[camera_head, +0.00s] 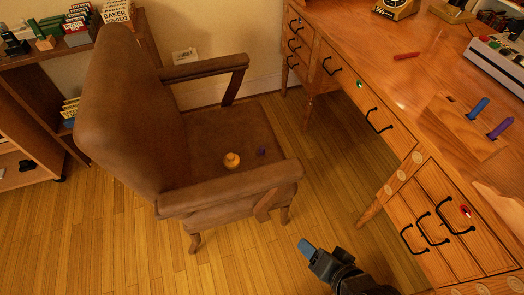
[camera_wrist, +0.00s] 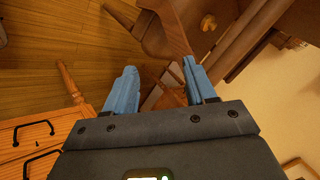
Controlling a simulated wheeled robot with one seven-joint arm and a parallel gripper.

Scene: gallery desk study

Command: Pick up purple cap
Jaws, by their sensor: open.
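A small purple cap (camera_head: 262,152) lies on the seat of the brown armchair (camera_head: 225,130). An orange-yellow round object (camera_head: 232,160) sits just left of it; it also shows in the wrist view (camera_wrist: 208,22). My gripper (camera_head: 307,247) is in the lower middle of the head view, in front of the chair and apart from the cap. In the wrist view my gripper (camera_wrist: 160,66) has its two blue fingers spread with nothing held between them. I cannot make out the purple cap in the wrist view.
The chair's armrest (camera_head: 235,185) stands between my gripper and the seat. A wooden desk (camera_head: 350,30) with drawers is at the right, bearing a red marker (camera_head: 406,56), a blue marker (camera_head: 478,108) and a purple marker (camera_head: 500,128). Wood floor (camera_head: 335,165) between chair and desk is clear.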

